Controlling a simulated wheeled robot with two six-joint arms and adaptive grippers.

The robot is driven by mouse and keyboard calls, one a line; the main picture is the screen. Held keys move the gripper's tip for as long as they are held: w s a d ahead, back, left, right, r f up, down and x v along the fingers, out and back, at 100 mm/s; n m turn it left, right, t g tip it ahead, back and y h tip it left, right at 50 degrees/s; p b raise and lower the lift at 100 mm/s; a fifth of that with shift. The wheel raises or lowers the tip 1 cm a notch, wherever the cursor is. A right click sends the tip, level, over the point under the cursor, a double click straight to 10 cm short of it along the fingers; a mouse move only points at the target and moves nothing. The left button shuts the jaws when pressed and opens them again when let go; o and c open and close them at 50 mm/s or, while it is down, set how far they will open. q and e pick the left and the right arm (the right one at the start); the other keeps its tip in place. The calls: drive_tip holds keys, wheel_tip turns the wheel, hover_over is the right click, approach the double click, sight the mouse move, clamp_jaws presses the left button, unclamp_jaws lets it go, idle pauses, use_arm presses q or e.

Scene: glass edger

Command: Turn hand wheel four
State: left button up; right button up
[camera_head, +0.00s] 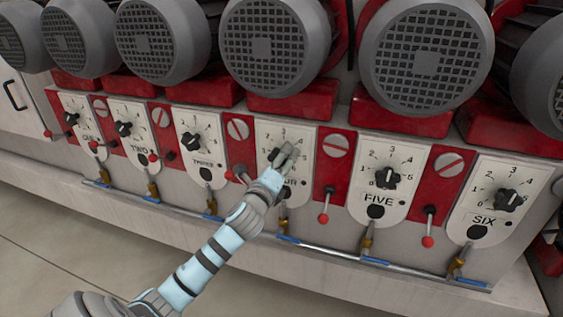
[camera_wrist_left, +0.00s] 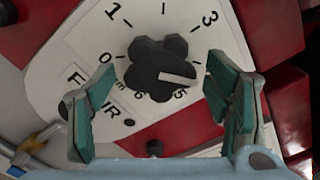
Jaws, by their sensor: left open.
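Hand wheel four is a black lobed knob (camera_wrist_left: 160,68) on a white dial plate (camera_wrist_left: 75,45) marked "FOUR", partly covered in the left wrist view. Its white pointer line points right, between the 3 and the 5; the right finger hides part of the scale there. In the head view the knob (camera_head: 275,155) shows beside my fingers. My left gripper (camera_head: 287,157) is at this dial. In the left wrist view its two green-padded fingers (camera_wrist_left: 160,75) are open, one on each side of the knob, with visible gaps. My right gripper is not in view.
Dial five (camera_head: 387,178) and dial six (camera_head: 509,200) are to the right, dial three (camera_head: 190,141) to the left. Red-knobbed levers (camera_head: 323,218) stick out between plates. Grey motors (camera_head: 275,45) overhang above. Blue-handled valves (camera_head: 375,261) line the lower edge.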

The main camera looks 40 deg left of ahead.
use_arm(q)
drive_tip(key=shift+w+a, duration=0.1)
drive_tip(key=shift+w, duration=0.15)
drive_tip(key=shift+c, duration=0.5)
drive_tip(key=c, duration=1)
drive_tip(key=shift+c, duration=0.2)
drive_tip(key=shift+n, duration=0.4)
